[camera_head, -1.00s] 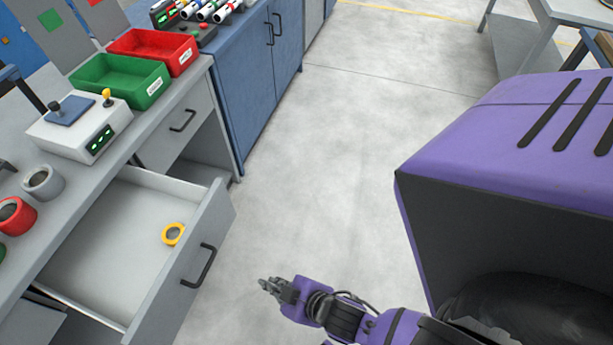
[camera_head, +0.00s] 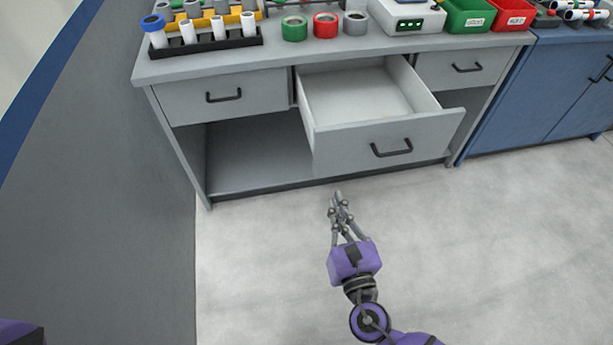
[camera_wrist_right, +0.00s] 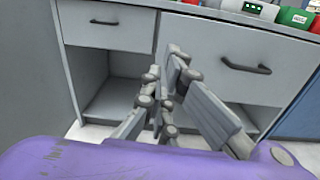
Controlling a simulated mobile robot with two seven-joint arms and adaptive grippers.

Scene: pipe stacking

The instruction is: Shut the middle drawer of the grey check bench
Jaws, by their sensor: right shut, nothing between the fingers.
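The grey check bench (camera_head: 200,68) stands ahead in the head view. Its middle drawer (camera_head: 335,146) is pulled well out, with a dark bar handle (camera_head: 391,147) on its front. The drawer front also shows in the right wrist view (camera_wrist_right: 222,75). My right gripper (camera_head: 338,198) is shut and empty, in front of and below the drawer front, left of the handle. It appears apart from the drawer. In the right wrist view its fingers (camera_wrist_right: 165,75) point toward the bench. My left gripper is not in view.
The left drawer (camera_head: 222,96) and right drawer (camera_head: 464,68) look closed. A rack of pipes (camera_head: 205,38), several rings, a white device (camera_head: 408,18), and green (camera_head: 468,15) and red bins stand on top. A blue cabinet (camera_head: 545,90) adjoins at right. The floor in front is clear.

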